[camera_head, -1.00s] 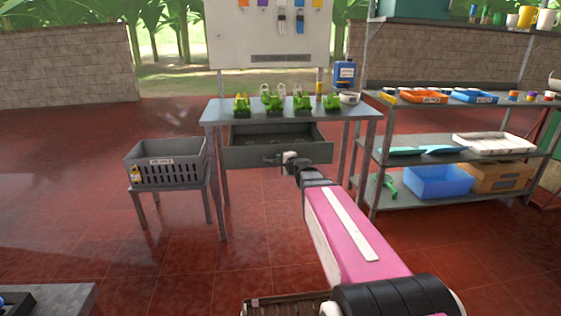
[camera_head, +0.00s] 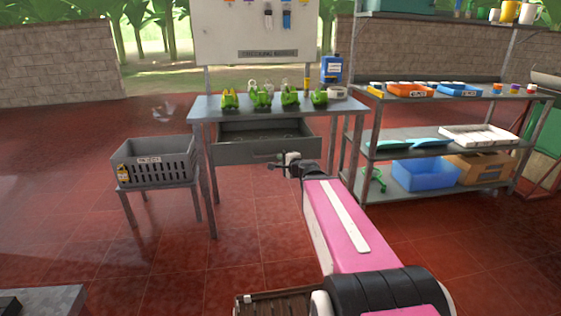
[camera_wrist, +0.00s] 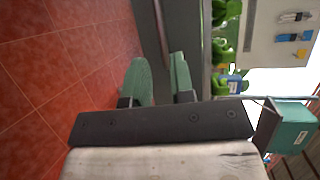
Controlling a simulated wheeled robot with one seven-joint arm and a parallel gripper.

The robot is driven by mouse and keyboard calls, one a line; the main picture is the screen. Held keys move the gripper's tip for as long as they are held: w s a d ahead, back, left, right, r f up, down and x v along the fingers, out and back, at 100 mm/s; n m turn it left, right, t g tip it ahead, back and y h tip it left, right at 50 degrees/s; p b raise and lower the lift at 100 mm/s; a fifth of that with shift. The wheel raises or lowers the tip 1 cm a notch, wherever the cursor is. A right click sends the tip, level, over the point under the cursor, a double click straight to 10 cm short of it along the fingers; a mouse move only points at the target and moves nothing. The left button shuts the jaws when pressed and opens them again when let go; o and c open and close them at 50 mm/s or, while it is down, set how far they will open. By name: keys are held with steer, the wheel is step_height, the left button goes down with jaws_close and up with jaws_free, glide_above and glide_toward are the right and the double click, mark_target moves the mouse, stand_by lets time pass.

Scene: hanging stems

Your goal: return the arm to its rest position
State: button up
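My pink arm reaches forward toward the metal bench (camera_head: 345,105). My gripper (camera_head: 275,164) is at the arm's far end, in front of the bench's pulled-out grey drawer (camera_head: 235,153). In the wrist view, the two green fingers of my gripper (camera_wrist: 160,80) stand apart with nothing held between them. The grey drawer front (camera_wrist: 170,20) shows beyond the fingertips. I cannot tell the exact distance between the fingertips and the drawer front.
Several green clip-like things (camera_head: 290,95) and a blue bottle (camera_head: 331,70) stand on the bench. A grey crate (camera_head: 155,165) sits on a stand at left. A shelf rack (camera_head: 450,150) with trays and bins stands at right.

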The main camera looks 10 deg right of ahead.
steer(key=s+a+f+n+g+h, duration=0.1)
steer(key=s+a+f+n+g, duration=0.1)
steer(key=s+f+n+g, duration=0.55)
steer(key=s+a+f+n+g+h, duration=0.1)
steer(key=s+f+n+g, duration=0.25)
steer(key=f, duration=0.65)
steer(key=s+d+f+n+g+h, duration=0.3)
steer(key=s+d+f+h, duration=0.1)
steer(key=s, duration=0.3)
steer(key=shift+d+f+g, duration=0.2)
steer(key=shift+d+g, duration=0.1)
steer(key=shift+d, duration=0.1)
steer(key=shift+w, duration=0.15)
